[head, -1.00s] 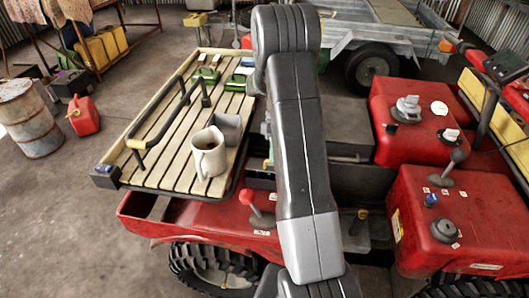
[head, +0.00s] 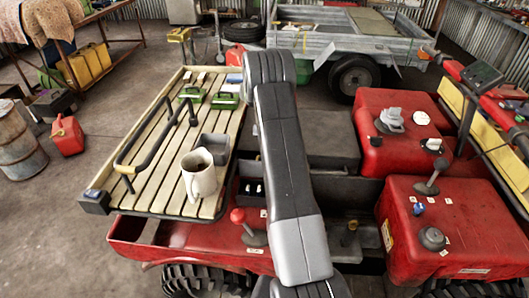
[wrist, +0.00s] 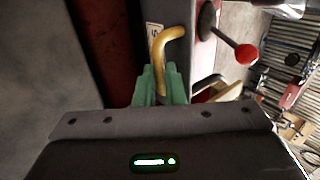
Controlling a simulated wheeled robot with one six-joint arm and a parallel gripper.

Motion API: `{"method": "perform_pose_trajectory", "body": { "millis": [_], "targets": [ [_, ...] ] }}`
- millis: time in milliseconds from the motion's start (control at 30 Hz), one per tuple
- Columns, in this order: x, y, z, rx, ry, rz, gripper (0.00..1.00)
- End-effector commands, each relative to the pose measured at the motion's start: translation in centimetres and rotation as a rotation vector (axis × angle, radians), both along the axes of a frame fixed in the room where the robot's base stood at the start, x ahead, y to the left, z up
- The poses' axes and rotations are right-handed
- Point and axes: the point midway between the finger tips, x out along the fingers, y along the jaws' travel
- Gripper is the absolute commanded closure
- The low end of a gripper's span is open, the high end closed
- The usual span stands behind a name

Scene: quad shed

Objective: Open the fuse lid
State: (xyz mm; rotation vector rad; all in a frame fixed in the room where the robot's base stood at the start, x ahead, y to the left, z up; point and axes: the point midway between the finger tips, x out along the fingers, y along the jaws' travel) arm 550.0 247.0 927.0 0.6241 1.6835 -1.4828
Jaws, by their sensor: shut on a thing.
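My gripper (wrist: 160,78) shows in the wrist view with its two green fingers shut on a yellow bent handle (wrist: 176,36). The handle stands beside a small white label with dark lettering (wrist: 154,31). I cannot tell for sure which panel or lid the handle belongs to. In the head view my own arm hides the gripper and what it holds. A dark recess (head: 252,188) with small white marks shows just left of my arm, on the red vehicle; I cannot tell whether it is the fuse compartment.
A red-knobbed lever stands near the gripper (wrist: 246,54) and left of my arm in the head view (head: 238,216). The slatted rack (head: 150,165) carries a mug (head: 198,174), a grey box (head: 215,148) and green-handled items. Red tanks (head: 440,225) stand right. A trailer (head: 330,40) is behind.

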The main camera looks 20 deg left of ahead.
Motion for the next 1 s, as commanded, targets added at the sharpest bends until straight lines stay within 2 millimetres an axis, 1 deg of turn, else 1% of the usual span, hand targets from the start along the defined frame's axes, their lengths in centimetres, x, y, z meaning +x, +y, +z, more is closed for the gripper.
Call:
{"method": "perform_pose_trajectory", "body": {
  "millis": [33,400,700,1000],
  "targets": [
    [0.0,0.0,-0.7,-0.011,0.042,-0.001,1.0],
    [1.1,0.2,-1.5,-0.047,0.196,0.0,1.0],
    [1.4,0.3,-1.9,-0.059,0.243,0.001,1.0],
    [1.3,0.3,-2.0,-0.06,0.248,0.001,1.0]
  ]
}}
